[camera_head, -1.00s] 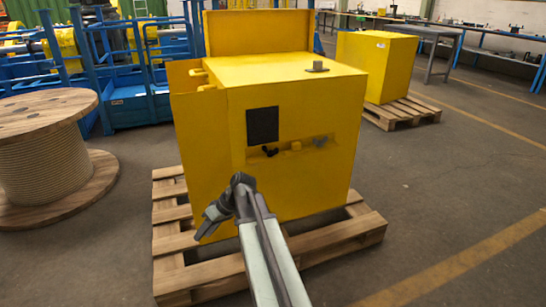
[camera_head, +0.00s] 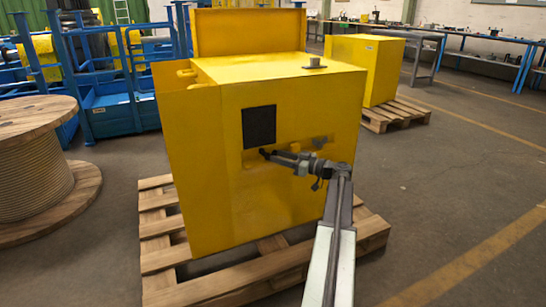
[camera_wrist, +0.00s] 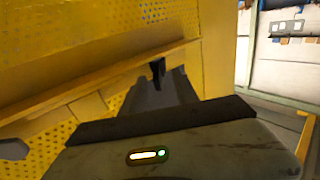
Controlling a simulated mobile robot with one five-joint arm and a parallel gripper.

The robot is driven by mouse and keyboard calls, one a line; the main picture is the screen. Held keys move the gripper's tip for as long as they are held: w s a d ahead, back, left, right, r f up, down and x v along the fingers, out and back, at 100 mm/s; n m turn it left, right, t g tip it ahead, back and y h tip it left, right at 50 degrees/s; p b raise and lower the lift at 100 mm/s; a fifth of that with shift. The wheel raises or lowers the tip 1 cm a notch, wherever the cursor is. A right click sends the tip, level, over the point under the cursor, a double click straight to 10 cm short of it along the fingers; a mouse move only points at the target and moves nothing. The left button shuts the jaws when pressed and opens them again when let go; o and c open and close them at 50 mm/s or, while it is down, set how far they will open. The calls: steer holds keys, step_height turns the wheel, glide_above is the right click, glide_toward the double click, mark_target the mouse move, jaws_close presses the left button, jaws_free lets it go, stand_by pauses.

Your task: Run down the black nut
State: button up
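A large yellow cabinet (camera_head: 290,190) stands on a wooden pallet. A small dark piece (camera_head: 263,152), perhaps the black nut, shows at my gripper's tip on the cabinet's front, below the black square panel. My gripper (camera_head: 270,154) reaches left along the front to this spot. In the wrist view, my gripper's grey fingers (camera_wrist: 165,85) point at a yellow ledge, with a black piece (camera_wrist: 157,69) at their tips. I cannot tell whether the fingers touch or grip it. The nut's thread or seat is not visible.
The cabinet's panel (camera_head: 168,160) stands out at the left. The pallet (camera_head: 160,258) juts out below. Open floor (camera_head: 450,220) lies to the right.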

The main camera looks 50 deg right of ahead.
mark_target(268, 154)
steer(key=x, duration=0.3)
steer(key=shift+w, duration=0.2)
